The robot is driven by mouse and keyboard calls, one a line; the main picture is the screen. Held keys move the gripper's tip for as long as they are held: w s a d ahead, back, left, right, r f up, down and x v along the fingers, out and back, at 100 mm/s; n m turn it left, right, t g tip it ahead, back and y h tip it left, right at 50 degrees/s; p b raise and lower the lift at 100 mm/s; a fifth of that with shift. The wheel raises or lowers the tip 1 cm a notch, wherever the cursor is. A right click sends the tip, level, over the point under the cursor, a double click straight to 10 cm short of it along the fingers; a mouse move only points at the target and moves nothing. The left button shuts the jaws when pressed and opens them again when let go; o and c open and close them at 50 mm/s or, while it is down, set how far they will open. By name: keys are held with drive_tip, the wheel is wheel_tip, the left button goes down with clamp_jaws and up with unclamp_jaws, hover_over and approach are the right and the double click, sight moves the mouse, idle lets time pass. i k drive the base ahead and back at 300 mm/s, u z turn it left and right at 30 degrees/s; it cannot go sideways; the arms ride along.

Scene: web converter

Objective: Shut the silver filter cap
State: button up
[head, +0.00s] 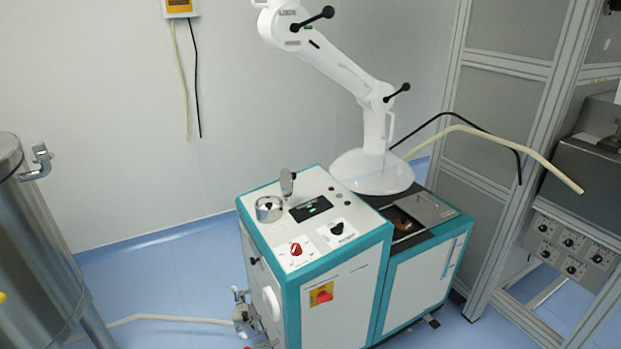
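The silver filter (268,213) is a short round metal housing on the back left of the top of a white and teal machine (340,290). Its silver cap (287,181) stands raised, close to upright, at the right rear of the housing, so the filter is open. The hinge is too small to make out. My gripper is not in view.
A white jointed arm with black knobs (335,65) rises from a broad hood (373,172) right of the filter. A display (311,208), red knob (296,249) and black knob (337,229) lie near the filter. A steel tank (35,250) stands left; blue floor between is mostly clear.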

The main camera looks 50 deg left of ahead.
sight(286, 179)
drive_tip(key=u, duration=0.05)
drive_tip(key=i, duration=2.45)
drive_tip(key=u, duration=1.25)
drive_tip(key=i, duration=0.7)
drive_tip(key=z, duration=0.05)
